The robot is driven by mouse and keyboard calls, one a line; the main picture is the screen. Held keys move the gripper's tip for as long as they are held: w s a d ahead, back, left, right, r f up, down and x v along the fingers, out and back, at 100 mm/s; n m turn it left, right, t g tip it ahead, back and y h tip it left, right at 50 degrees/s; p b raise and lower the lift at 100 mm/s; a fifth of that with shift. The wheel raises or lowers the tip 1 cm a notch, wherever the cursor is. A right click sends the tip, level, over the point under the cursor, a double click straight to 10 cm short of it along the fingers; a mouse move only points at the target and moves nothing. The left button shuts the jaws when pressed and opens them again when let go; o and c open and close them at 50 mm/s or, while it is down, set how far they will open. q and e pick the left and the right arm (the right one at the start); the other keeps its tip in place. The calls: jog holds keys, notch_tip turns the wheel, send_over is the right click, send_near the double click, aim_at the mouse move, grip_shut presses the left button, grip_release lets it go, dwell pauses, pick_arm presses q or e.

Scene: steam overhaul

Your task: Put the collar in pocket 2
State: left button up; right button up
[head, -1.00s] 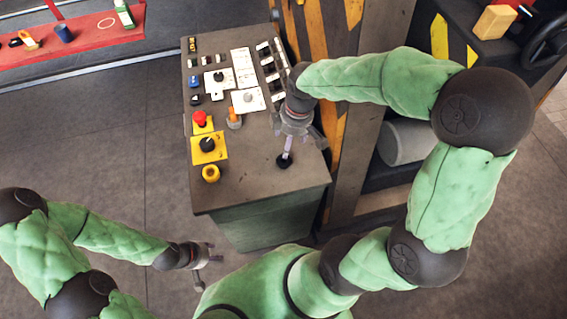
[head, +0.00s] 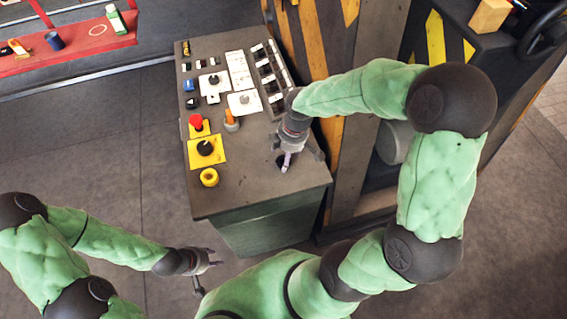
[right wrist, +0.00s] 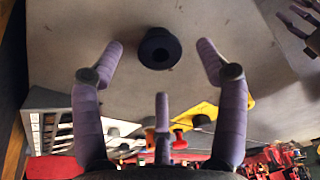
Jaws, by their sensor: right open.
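A dark round collar with a central hole (right wrist: 159,47) stands on the bare near-right part of the grey console top. In the head view the collar (head: 281,161) is partly hidden by a finger of my right gripper (head: 287,163). That gripper is open, its lilac fingers spread. In the right wrist view the right gripper's fingers (right wrist: 159,65) stand to either side of the collar with gaps. A dark rack with white-labelled pockets (head: 272,85) lies at the console's far right; I cannot read its numbers. My left gripper (head: 211,264) is open and empty, left of the console's front.
The console (head: 235,195) also carries a yellow ring (head: 209,177), a black knob on a yellow plate (head: 205,148), a red button (head: 196,121) and an orange-handled part (head: 231,120). A striped frame (head: 330,140) stands close on the right.

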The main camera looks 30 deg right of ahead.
jog(key=f, duration=0.3)
jog(key=shift+w+a+f+b, duration=0.2)
jog(key=shift+b, duration=0.2)
jog(key=shift+r, duration=0.1)
grip_shut()
